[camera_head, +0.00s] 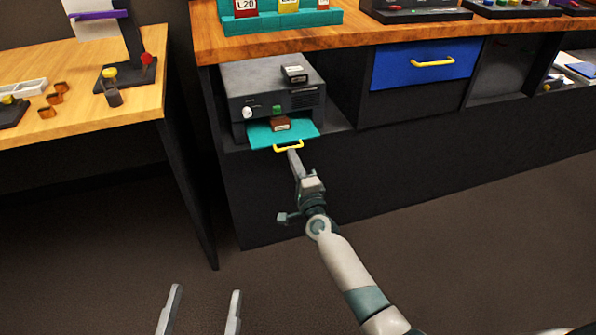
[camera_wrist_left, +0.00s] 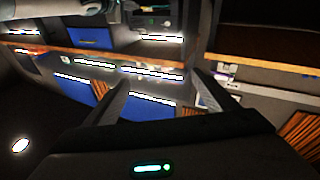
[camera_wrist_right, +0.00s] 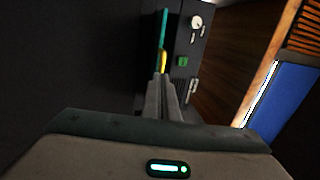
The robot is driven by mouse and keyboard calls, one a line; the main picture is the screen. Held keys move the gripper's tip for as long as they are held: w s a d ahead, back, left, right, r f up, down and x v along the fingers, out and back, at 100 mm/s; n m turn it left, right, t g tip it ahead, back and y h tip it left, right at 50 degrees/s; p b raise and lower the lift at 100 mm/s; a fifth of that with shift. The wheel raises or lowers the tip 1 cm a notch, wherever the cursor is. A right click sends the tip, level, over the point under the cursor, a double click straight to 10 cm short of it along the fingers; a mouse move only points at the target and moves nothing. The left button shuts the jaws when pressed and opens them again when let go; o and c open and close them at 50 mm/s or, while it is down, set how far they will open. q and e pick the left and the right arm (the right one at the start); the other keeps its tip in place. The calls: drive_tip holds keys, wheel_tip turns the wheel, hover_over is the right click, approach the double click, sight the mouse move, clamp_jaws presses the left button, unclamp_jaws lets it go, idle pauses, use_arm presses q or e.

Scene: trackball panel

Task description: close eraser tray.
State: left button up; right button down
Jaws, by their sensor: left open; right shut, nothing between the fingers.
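The teal tray (camera_head: 260,136) sticks out of the front of a dark grey box (camera_head: 240,84) under the counter. A small brown block (camera_head: 280,124) lies on it, and a yellow handle (camera_head: 288,146) is at its front edge. My right gripper (camera_head: 292,154) is shut and empty, its fingertips at the handle; whether they touch cannot be told. In the right wrist view the tray (camera_wrist_right: 164,28) shows edge-on with the yellow handle (camera_wrist_right: 163,62) just beyond the fingertips. My left gripper (camera_head: 203,290) is open and empty, low over the floor, far from the tray.
The box's front has a white knob (camera_head: 248,113) and a green button (camera_head: 277,109); a dark block (camera_head: 294,74) sits on top. A blue drawer (camera_head: 420,66) is to the right. A wooden table (camera_head: 90,122) stands at left. The floor in front is clear.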

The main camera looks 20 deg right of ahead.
sight(286, 139)
drive_tip(key=w+b, duration=0.1)
drive_tip(key=w, duration=0.3)
drive_tip(key=shift+a+f+b, duration=0.1)
drive_tip(key=shift+f+b, duration=0.05)
drive_tip(key=shift+b, duration=0.15)
drive_tip(key=w+b, duration=0.1)
drive_tip(key=w, duration=0.2)
drive_tip(key=shift+w+b, duration=0.4)
drive_tip(key=shift+w, duration=0.05)
drive_tip(key=shift+w+r, duration=0.15)
drive_tip(key=shift+r, duration=0.2)
use_arm(q)
drive_tip(key=s+a+r+t+h, duration=0.1)
drive_tip(key=s+a+r+t, duration=0.1)
drive_tip(key=r+t, duration=0.5)
wheel_tip(286, 139, up, 3)
drive_tip(key=shift+s+a+r+h, duration=0.1)
drive_tip(key=shift+s+a+h, duration=0.2)
drive_tip(key=shift+s, duration=0.2)
use_arm(e)
drive_tip(key=shift+r, duration=0.2)
